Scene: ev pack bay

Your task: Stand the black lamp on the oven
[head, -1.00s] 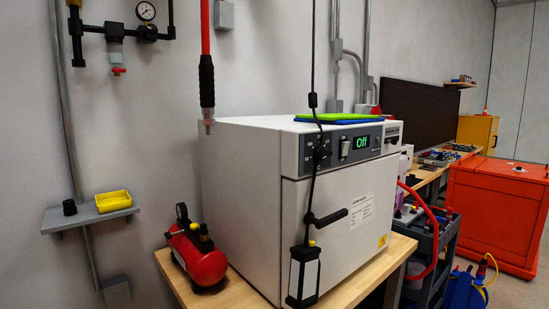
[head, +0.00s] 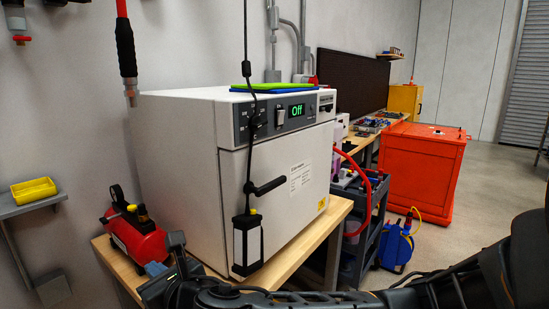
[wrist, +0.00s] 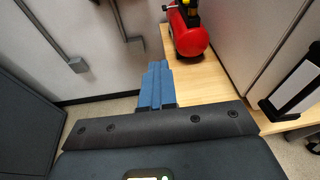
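The black lamp (head: 247,243), a lantern shape with a white panel and a yellow button on top, hangs on a black cord in front of the oven's door. Its lower end is near the bench edge; whether it touches is unclear. It also shows at the right edge of the wrist view (wrist: 300,88). The white oven (head: 178,165) stands on the wooden bench, its display reading "Off". My gripper (head: 172,258) is low in the head view, left of the lamp. In the wrist view its blue fingers (wrist: 155,84) lie together, shut and empty.
Green and blue flat things (head: 262,90) lie on the oven's top front; the rest of the top looks clear. A red compressor (head: 135,235) sits on the bench left of the oven. A dark cart (head: 360,225) and red cabinet (head: 425,175) stand to the right.

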